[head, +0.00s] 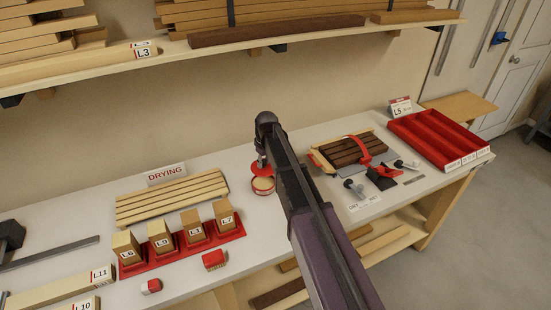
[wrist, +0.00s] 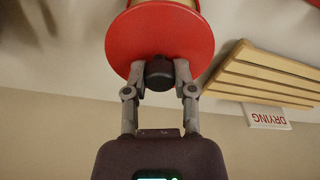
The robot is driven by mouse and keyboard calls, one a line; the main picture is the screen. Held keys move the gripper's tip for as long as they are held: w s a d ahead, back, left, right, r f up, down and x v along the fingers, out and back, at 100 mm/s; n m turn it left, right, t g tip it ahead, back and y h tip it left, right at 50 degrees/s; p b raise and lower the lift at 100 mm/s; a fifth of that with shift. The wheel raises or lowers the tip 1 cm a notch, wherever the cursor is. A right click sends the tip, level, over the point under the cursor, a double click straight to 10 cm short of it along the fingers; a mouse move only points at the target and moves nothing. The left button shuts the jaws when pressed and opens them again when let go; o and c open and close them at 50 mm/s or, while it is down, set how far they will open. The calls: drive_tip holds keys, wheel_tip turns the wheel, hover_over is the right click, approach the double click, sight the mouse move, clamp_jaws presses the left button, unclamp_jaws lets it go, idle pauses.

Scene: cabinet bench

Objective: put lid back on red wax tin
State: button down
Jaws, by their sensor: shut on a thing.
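The red lid (head: 260,168) is a round disc with a dark knob (wrist: 159,73). My gripper (head: 262,159) is shut on that knob, with a fingertip on each side of it in the wrist view (wrist: 160,78). The red wax tin (head: 263,187) stands open on the bench just below the lid, and pale wax shows in it. In the head view the lid looks raised over the tin's back part, apart from its rim. In the wrist view the lid (wrist: 160,35) hides most of the tin, whose pale part (wrist: 165,4) shows at the top edge.
Slatted drying boards (head: 172,197) and a red tray (head: 215,234) of labelled wood blocks lie left of the tin. A clamped dark slatted panel (head: 350,150) lies to the right, with a red divided tray (head: 435,137) farther right. A shelf (head: 230,45) of boards hangs above.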

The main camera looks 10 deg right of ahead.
drive_tip(key=shift+s+a, duration=0.1)
drive_tip(key=shift+a, duration=0.1)
drive_tip(key=shift+f, duration=0.15)
drive_tip(key=shift+f+b, duration=3.05)
drive_tip(key=shift+b, duration=0.15)
drive_tip(key=shift+f, duration=0.25)
idle(0.7)
drive_tip(key=shift+c, duration=1.8)
unclamp_jaws()
